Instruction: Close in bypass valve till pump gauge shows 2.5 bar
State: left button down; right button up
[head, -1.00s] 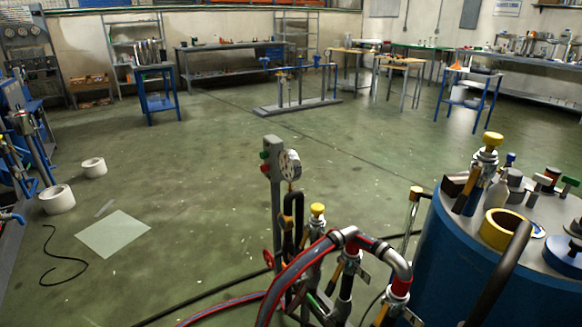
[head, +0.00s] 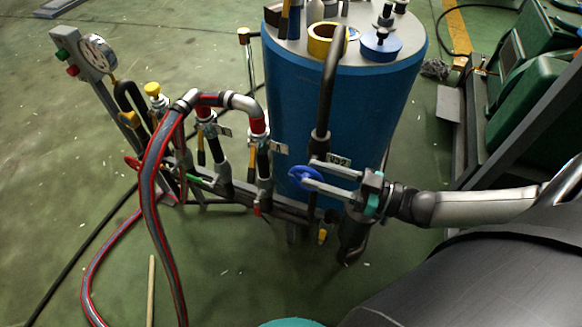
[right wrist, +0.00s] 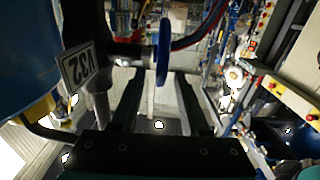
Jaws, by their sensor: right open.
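A blue handwheel (head: 305,175) sits on the pipework in front of the blue tank. It also shows nearly edge-on in the right wrist view (right wrist: 163,50). A tag reading V32 (right wrist: 78,72) hangs beside its pipe. My right gripper (head: 308,173) is open, with one finger on each side of the wheel in the head view; contact cannot be told. In the right wrist view the wheel is between and beyond the fingertips. The round pump gauge (head: 97,52) is on a grey post at upper left; its reading is too small to read. My left gripper is not in view.
The blue tank (head: 345,115) stands right behind the wheel. A red-and-grey hose (head: 152,205) arches over the pipes to the left. A red handwheel (head: 132,163) and yellow-capped valve (head: 153,90) are farther left. Green machinery (head: 530,80) stands at right.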

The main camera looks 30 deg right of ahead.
aim_at(293, 168)
jog(key=b+x, duration=0.1)
jog(key=x, duration=0.3)
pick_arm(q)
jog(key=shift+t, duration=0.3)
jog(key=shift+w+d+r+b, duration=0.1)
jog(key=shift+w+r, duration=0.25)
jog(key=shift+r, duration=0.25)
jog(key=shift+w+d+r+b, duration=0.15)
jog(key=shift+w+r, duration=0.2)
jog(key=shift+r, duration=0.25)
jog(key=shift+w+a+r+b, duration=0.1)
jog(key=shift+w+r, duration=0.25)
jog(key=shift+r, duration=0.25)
pick_arm(e)
jog(key=shift+x, duration=1)
grip_shut()
